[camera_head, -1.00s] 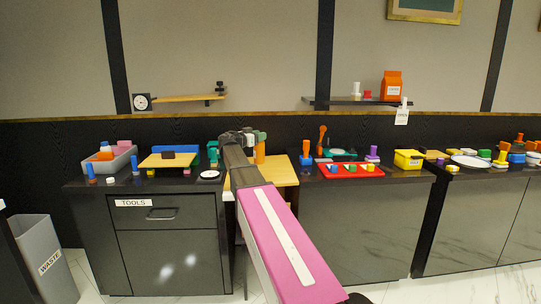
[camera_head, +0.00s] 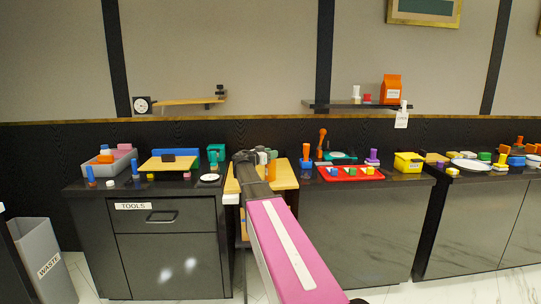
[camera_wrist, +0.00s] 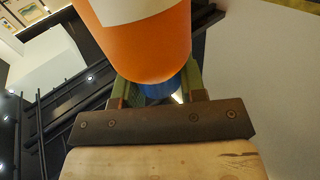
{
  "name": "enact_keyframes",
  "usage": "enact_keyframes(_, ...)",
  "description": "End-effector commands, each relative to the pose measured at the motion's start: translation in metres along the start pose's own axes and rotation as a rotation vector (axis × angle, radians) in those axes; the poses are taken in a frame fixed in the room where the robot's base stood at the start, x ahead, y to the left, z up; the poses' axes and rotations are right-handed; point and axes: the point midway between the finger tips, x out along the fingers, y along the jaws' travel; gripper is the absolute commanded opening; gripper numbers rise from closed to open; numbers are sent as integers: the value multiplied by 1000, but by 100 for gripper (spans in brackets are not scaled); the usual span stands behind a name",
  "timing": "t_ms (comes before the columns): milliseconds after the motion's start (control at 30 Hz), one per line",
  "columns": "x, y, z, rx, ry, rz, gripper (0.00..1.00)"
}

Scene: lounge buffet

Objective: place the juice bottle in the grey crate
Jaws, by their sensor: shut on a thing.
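The juice bottle is an orange cylinder with a white label (camera_wrist: 145,40), filling the upper middle of the wrist view. A blue part shows below its orange body, between the green fingers. My gripper (camera_wrist: 160,92) is shut on the bottle. In the head view my gripper (camera_head: 264,154) is over the light wooden table between the two dark counters, with the bottle mostly hidden by my arm. Whether the bottle touches the table cannot be told. The grey crate (camera_head: 122,165) stands at the left end of the left counter, with several coloured things in it.
The left counter also holds a wooden board (camera_head: 155,166), a blue bottle-like thing (camera_head: 90,173), a teal item (camera_head: 216,155) and a white plate (camera_head: 209,178). A red tray (camera_head: 350,174) and yellow bin (camera_head: 409,162) are on the right. A wall shelf (camera_head: 190,101) hangs above the left counter.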

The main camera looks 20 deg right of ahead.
Motion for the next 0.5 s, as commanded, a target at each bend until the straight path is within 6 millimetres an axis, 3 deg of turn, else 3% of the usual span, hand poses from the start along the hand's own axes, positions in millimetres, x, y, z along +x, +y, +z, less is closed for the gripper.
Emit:
enact_keyframes(133,0,0,1,-1,1,0,0)
enact_keyframes(167,0,0,1,0,0,0,48)
enact_keyframes(200,0,0,1,0,0,0,61)
enact_keyframes(500,0,0,0,0,0,0,63)
